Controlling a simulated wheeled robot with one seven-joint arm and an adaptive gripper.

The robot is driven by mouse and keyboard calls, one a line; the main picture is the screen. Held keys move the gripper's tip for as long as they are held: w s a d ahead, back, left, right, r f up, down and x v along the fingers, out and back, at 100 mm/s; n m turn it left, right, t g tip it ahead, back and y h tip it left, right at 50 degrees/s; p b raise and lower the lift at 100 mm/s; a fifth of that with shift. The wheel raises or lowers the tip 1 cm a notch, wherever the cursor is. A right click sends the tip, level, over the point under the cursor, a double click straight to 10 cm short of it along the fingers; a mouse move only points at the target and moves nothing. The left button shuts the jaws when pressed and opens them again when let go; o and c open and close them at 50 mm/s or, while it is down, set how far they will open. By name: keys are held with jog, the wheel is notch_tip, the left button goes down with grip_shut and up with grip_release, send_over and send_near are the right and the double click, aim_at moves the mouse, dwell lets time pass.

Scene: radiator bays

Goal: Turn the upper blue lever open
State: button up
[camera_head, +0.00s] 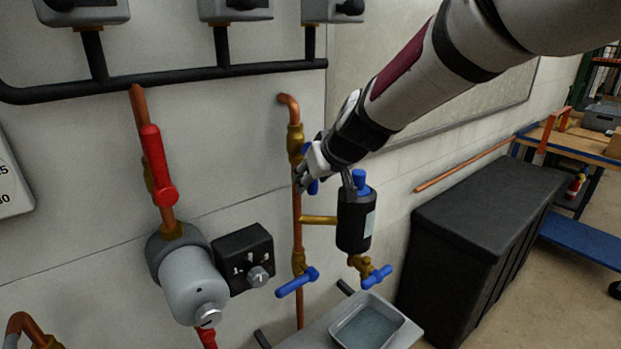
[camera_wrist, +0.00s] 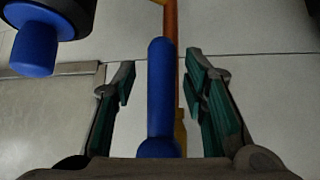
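The upper blue lever (camera_wrist: 160,90) shows in the wrist view between the two fingers of my gripper (camera_wrist: 158,92), with a gap on each side. The lever lies along the copper pipe (camera_wrist: 171,25) behind it. In the head view my gripper (camera_head: 302,178) is at the upper valve on the copper pipe and hides most of the lever; only small blue parts (camera_head: 313,187) show. The brass fitting (camera_head: 295,140) is just above the gripper. The fingers are open and I see no contact with the lever.
A black cylinder with a blue top (camera_head: 356,222) hangs close below my gripper. A lower blue lever (camera_head: 297,282) and a blue tap handle (camera_head: 376,277) are further down. A red lever (camera_head: 158,165) is to the left. A black cabinet (camera_head: 480,235) stands right.

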jog(key=v, duration=1.1)
jog(key=shift+s+r, duration=0.2)
jog(key=shift+s, duration=0.05)
jog(key=shift+d, duration=0.1)
jog(key=s+d+f+m+g+h+p, duration=0.1)
jog(key=s+d, duration=0.3)
jog(key=s, duration=0.6)
jog(key=s+d+f+m+g+h+p, duration=0.1)
jog(key=s+d, duration=0.3)
jog(key=s, duration=0.6)
jog(key=s+d+f+m+g+h+p, duration=0.1)
jog(key=s+d, duration=0.3)
jog(key=s, duration=0.6)
jog(key=shift+f+m+g, duration=0.6)
jog(key=shift+f+m, duration=0.05)
jog(key=shift+m, duration=0.15)
